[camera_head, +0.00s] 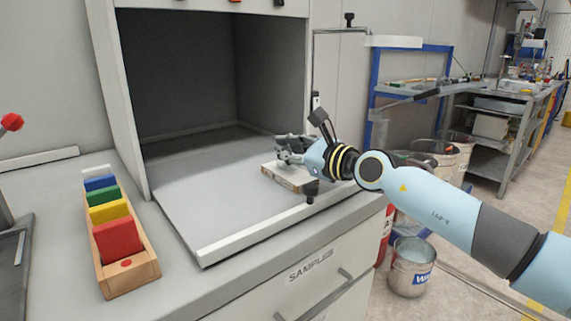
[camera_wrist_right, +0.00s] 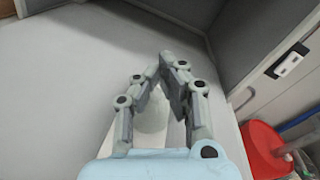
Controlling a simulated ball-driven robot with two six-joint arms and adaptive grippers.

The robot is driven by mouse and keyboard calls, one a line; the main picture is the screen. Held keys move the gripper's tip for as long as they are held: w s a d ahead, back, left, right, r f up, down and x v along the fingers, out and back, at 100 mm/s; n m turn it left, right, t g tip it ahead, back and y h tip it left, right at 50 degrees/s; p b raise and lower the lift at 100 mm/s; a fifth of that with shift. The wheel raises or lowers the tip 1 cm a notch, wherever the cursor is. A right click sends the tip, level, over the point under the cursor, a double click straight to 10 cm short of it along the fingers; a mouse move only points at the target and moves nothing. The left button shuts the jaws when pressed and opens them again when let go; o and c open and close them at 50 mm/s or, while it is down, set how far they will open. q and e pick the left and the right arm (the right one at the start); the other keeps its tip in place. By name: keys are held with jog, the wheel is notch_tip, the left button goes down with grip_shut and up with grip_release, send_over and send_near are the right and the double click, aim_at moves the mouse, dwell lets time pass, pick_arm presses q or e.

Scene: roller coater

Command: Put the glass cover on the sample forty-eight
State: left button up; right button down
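My right gripper (camera_head: 287,152) reaches in from the right, low over a flat pale block with brownish sides (camera_head: 290,178) near the front right of the cabinet floor. In the right wrist view its fingers (camera_wrist_right: 162,68) lean together, with their tips close. A pale, see-through rounded thing (camera_wrist_right: 152,122), possibly the glass cover, shows between the fingers. A white surface lies under it. I cannot tell whether the fingers grip it or whether it rests on something. No number forty-eight is readable. My left gripper is not in view.
A wooden rack (camera_head: 130,278) with several coloured plates stands left on the counter (camera_head: 60,190). The open grey cabinet (camera_head: 185,70) has side walls and a raised white front edge (camera_head: 265,238). Its floor left of the gripper is clear. Buckets (camera_head: 411,270) stand right of the counter.

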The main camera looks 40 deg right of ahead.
jog(key=shift+f, duration=0.7)
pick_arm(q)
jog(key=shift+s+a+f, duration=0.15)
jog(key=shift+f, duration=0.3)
pick_arm(e)
jog(key=c, duration=1.5)
grip_release()
jog(key=shift+r, duration=0.15)
jog(key=shift+s+r, duration=0.1)
jog(key=shift+s, duration=0.1)
jog(key=p+v, duration=0.4)
jog(key=v, duration=0.6)
jog(key=shift+s+d+p, duration=0.1)
jog(key=shift+s+p, duration=0.3)
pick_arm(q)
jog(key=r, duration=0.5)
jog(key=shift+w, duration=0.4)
pick_arm(e)
jog(key=shift+s, duration=0.4)
jog(key=shift+d, duration=0.1)
